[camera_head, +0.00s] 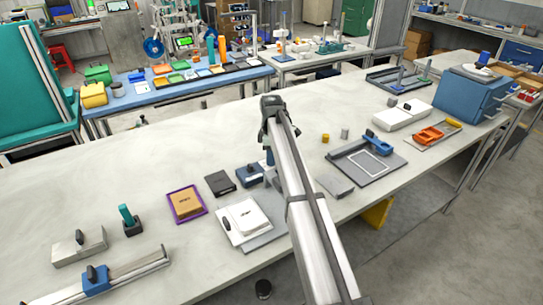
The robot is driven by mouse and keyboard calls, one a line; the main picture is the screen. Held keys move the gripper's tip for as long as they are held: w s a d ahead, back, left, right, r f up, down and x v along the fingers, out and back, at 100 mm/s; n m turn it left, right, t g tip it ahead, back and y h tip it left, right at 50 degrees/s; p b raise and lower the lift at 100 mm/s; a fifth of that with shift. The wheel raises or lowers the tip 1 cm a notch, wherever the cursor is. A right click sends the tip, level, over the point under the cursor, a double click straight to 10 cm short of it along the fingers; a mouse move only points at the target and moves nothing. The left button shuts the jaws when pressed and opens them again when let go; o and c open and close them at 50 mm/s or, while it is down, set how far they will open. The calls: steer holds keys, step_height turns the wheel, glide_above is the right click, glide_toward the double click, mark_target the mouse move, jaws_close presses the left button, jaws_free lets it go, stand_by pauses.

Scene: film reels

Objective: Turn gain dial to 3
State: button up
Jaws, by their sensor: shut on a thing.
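My arm reaches from the bottom edge up over the bench. My gripper (269,172) points down behind the arm, low beside a small dark blue box (249,177), and is mostly hidden. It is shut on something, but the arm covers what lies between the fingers. I cannot read any gain label or number at this size, so I cannot tell which thing bears the gain dial. A white box with a black knob (245,217) lies on a grey plate just left of the arm.
A purple tray with a tan block (186,202) and a dark flat case (220,183) lie left of the gripper. A grey frame plate (379,174) with a blue handled piece lies to the right. Small yellow (325,138) and grey cylinders stand nearby.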

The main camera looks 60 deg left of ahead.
steer(key=m, duration=0.6)
steer(key=shift+m, duration=0.3)
steer(key=m, duration=0.6)
steer(key=shift+s, duration=0.1)
steer(key=m, duration=0.6)
steer(key=shift+s+m, duration=0.1)
steer(key=shift+m, duration=0.3)
steer(key=m, duration=0.6)
steer(key=shift+a+m, duration=0.1)
steer(key=shift+m, duration=0.3)
steer(key=o, duration=1)
steer(key=shift+o, duration=0.2)
steer(key=shift+r, duration=0.1)
